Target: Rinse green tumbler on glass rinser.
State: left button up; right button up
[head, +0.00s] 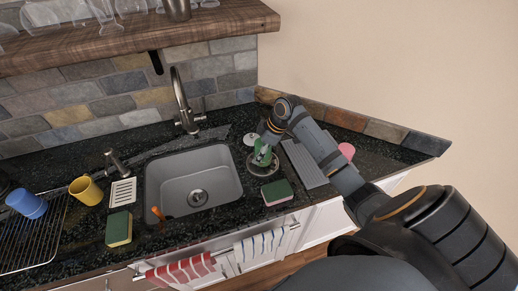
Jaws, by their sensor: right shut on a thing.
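The green tumbler (261,157) is in my right gripper (264,146), on the counter to the right of the sink. The gripper is shut on it and hides part of it. The glass rinser (259,171), a round dark plate with a pale rim, lies directly below the tumbler. From this angle I cannot tell whether the tumbler touches the rinser. My left gripper is not in view.
The sink (219,174) and tap (183,100) are left of the rinser. A sponge (277,192) lies close in front, a grey ribbed mat (303,164) to the right. A yellow cup (86,190), blue cup (27,204) and another sponge (119,229) are at left.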

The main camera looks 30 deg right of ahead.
aim_at(257, 142)
dwell(0.4)
jog(key=shift+s+f, duration=0.1)
jog(key=shift+f, duration=0.5)
dwell(1.3)
dwell(0.8)
notch_tip(257, 142, up, 7)
jog(key=p, duration=0.7)
jog(key=shift+r, duration=0.15)
